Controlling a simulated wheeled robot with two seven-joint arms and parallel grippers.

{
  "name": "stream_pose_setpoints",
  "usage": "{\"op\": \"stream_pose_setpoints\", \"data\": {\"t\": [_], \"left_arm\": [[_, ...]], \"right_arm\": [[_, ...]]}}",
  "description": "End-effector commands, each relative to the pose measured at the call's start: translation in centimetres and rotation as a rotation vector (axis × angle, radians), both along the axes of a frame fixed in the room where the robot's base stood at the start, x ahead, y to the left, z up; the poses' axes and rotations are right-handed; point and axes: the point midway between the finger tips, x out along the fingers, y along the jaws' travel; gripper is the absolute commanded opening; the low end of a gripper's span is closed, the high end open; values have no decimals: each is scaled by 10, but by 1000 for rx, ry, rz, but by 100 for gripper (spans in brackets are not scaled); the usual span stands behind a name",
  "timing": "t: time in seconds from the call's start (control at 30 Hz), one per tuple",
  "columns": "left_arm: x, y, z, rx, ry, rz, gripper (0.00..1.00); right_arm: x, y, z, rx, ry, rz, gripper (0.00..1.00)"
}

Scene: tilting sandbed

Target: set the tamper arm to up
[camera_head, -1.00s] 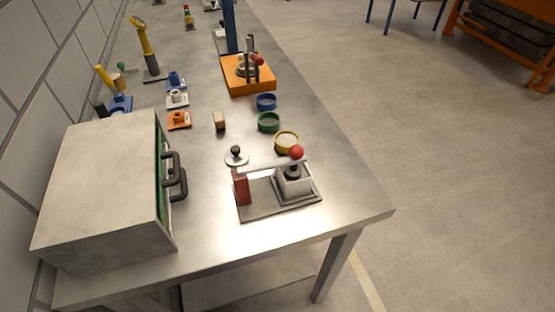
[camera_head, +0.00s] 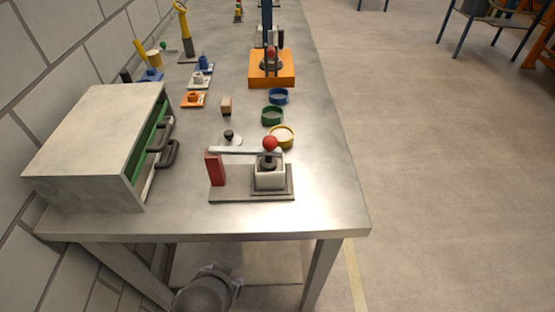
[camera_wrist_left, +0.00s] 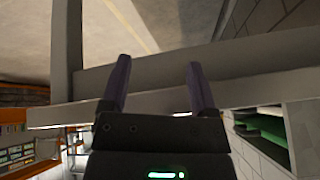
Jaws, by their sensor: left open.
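The tamper (camera_head: 252,196) stands near the front edge of the metal table. Its pale arm (camera_head: 238,151) lies about level, running from the red post (camera_head: 214,168) on the left to a red ball knob (camera_head: 270,143) on the right. The arm is over a white square box (camera_head: 270,178), with a dark tamper head at the box's top. My left gripper (camera_wrist_left: 162,90) is open with nothing between its fingers, near the table edge in the left wrist view and apart from the tamper. My right gripper is in neither view.
A grey cabinet (camera_head: 95,125) with dark handles and a green inside stands left of the tamper. Yellow (camera_head: 282,137), green (camera_head: 272,116) and blue (camera_head: 278,96) rings lie behind it. An orange-based device (camera_head: 272,80) stands farther back. The table's right front corner is clear.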

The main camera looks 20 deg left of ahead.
Motion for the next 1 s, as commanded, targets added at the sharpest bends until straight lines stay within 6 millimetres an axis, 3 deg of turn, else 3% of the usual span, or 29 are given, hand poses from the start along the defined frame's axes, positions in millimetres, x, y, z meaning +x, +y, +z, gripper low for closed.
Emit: {"op": "stream_pose_setpoints", "data": {"t": [0.03,0.23,0.5,0.67,1.0], "left_arm": [[14,3,22,22,-100,29,77],[68,3,83,107,-493,70,77],[112,-32,151,156,-934,-69,77],[127,-43,164,160,-1016,-125,77],[196,-34,162,163,-1010,-121,77]], "right_arm": [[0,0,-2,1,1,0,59],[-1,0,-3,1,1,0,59],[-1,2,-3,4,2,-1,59],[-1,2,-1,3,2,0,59],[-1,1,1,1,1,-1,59]]}}
